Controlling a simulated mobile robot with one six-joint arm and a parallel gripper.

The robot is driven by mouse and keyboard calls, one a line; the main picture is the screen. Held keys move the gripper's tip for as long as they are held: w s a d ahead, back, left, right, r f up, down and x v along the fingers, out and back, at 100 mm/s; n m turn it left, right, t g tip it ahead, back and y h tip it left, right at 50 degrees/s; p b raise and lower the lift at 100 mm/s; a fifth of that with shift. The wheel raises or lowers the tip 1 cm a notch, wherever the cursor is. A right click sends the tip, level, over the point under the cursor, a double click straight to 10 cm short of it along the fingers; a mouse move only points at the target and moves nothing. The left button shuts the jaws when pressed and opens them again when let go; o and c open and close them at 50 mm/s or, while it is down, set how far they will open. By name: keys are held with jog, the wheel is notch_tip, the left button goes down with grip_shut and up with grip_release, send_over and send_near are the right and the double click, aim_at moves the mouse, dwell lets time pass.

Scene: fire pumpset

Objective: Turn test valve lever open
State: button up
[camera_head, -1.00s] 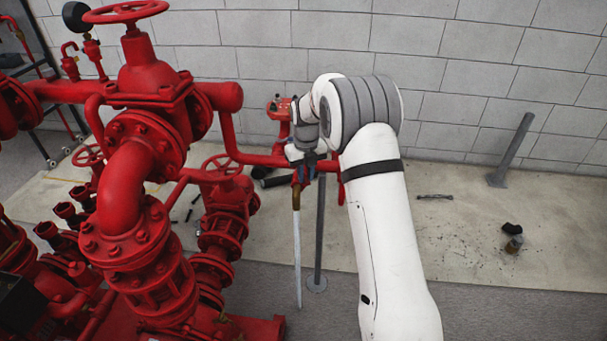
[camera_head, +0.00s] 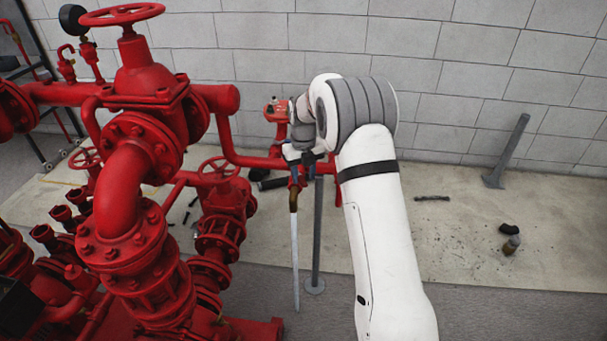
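The test valve sits at the end of a red side pipe, with a brass outlet (camera_head: 293,199) pointing down. A thin pale streak (camera_head: 295,260), which looks like water, runs from the outlet towards the floor. Small blue parts show at the valve beside my gripper (camera_head: 304,161); I cannot tell which of them is the lever. My gripper is right at the valve, at the end of my white arm. The wrist hides part of the valve, and the fingers are too small to tell whether they are open, shut or touching the lever.
Large red pump pipework with handwheels (camera_head: 122,14) fills the left side. A grey post (camera_head: 317,235) stands just right of the streak. A slanted grey post (camera_head: 507,152) and small debris (camera_head: 510,238) are on the floor at right. A block wall is behind.

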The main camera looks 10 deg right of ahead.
aim_at(303, 181)
notch_tip(303, 181, up, 7)
jog(key=shift+r, duration=0.2)
jog(key=shift+c, duration=0.5)
